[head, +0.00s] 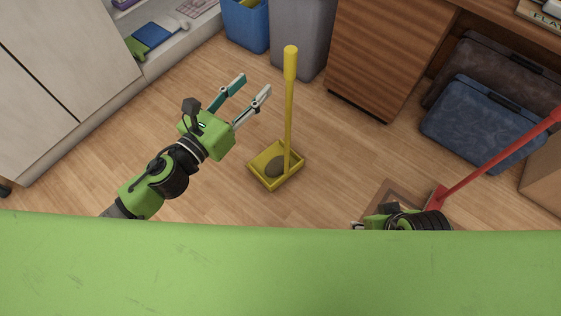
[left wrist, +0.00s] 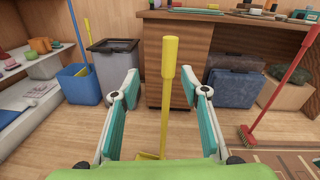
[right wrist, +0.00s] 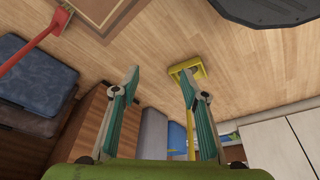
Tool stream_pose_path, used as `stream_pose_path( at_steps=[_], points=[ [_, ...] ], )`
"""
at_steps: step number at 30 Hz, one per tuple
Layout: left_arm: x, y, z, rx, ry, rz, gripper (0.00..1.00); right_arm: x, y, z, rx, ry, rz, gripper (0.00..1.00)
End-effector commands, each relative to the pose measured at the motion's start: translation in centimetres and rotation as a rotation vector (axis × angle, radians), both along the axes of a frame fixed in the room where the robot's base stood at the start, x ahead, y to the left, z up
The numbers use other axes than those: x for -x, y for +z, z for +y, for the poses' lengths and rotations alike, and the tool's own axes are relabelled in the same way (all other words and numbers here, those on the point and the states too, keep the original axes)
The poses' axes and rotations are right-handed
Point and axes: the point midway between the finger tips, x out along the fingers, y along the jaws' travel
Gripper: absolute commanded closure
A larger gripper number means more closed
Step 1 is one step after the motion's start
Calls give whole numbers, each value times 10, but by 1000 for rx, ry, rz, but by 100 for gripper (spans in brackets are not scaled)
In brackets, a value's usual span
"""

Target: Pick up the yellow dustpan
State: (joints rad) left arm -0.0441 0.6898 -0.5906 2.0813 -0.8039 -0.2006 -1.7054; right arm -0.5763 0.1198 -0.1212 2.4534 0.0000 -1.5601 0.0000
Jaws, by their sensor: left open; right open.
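The yellow dustpan (head: 289,120) stands on the wood floor with its long handle upright and a dark grey lump (head: 276,167) in its pan. My left gripper (head: 256,86) is open and empty, to the left of the handle in the head view. In the left wrist view the dustpan handle (left wrist: 169,85) shows between the open fingers (left wrist: 168,88), beyond them, with the pan mostly hidden. My right gripper (right wrist: 160,85) is open and empty. The right wrist view shows the dustpan (right wrist: 190,72) partly behind a finger. In the head view the right fingers are mostly hidden.
A blue bin (head: 246,24) and a grey bin (head: 302,36) stand behind the dustpan. A wooden desk (head: 385,55) is to their right, with dark and blue cases (head: 478,120). A red broom (head: 500,155) is at right. Floor around the pan is clear.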

Motion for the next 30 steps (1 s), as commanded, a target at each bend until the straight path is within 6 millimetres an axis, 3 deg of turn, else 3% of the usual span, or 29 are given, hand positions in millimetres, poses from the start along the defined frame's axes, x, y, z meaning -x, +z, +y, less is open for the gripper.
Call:
stream_pose_path(
  at_steps=[5, 18, 26, 30],
  points=[
    [1, 6, -12, -87, -49, -75, 59, 1, 3, 0, 0, 0, 0, 59],
    [-55, 6, -51, -82, -46, -73, 59, -4, -14, 0, 2, 1, 10, 59],
    [-69, 6, -61, -82, -45, -70, 59, -3, -14, 0, 2, 1, 10, 59],
    [-85, 7, -76, -79, -46, -72, 59, -4, -9, 1, 1, 1, 2, 59]
  ],
)
